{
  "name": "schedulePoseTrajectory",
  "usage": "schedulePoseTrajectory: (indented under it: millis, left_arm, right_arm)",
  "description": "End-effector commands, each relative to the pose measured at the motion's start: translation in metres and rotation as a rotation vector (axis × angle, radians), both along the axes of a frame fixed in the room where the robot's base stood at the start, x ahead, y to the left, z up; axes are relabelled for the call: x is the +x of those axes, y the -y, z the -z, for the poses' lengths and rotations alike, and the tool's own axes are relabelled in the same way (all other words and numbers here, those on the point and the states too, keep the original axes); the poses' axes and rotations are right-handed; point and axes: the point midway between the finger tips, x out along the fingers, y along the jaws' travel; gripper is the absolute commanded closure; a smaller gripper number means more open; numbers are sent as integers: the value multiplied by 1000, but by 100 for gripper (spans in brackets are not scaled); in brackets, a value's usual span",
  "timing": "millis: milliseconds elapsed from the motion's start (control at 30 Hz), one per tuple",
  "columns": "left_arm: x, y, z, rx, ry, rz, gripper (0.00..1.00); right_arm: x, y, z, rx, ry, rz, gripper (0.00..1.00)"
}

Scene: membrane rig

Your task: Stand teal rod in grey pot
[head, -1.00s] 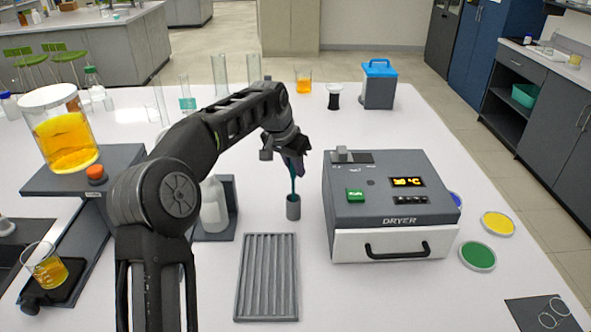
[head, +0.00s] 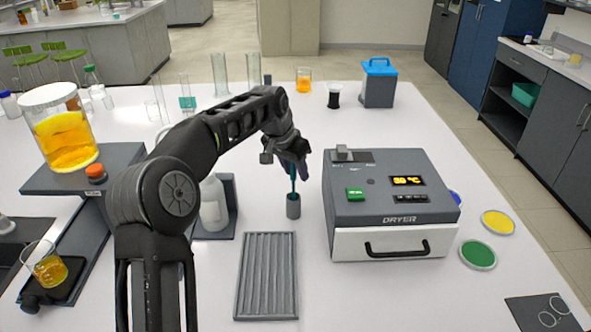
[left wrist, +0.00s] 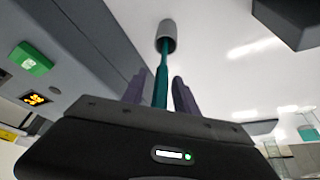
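The teal rod (head: 293,183) stands about upright with its lower end inside the grey pot (head: 293,207), on the white table left of the dryer. My left gripper (head: 292,170) is above the pot, around the rod's upper part. In the left wrist view the teal rod (left wrist: 161,84) runs between the two fingers (left wrist: 159,76), with a gap on each side, so the gripper is open. The grey pot (left wrist: 167,36) shows there at the rod's far end. The rod's top is partly hidden by the gripper. My right gripper is not in view.
The dryer (head: 385,212) stands close on the right. A ridged grey tray (head: 267,277) lies in front of the pot. A white bottle (head: 213,205) in a grey stand is at the left. Green (head: 478,255) and yellow (head: 498,223) dishes lie right of the dryer.

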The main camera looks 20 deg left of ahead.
Motion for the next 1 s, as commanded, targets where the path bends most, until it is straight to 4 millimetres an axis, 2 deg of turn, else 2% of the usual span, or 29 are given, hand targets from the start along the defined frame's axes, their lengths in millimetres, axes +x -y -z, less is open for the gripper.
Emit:
schedulePoseTrajectory:
  millis: [167,267,700,833,1000]
  left_arm:
    - [-2,-1,-8,1,1,0,65]
    - [-6,-2,-19,1,3,-1,65]
    - [-38,-8,-99,0,2,0,65]
    - [-43,-9,-110,1,1,1,65]
    - [-45,-9,-114,0,0,0,65]
  right_arm:
    - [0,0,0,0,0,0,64]
    - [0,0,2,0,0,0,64]
    - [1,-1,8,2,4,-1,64]
    - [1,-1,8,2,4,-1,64]
    - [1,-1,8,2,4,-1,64]
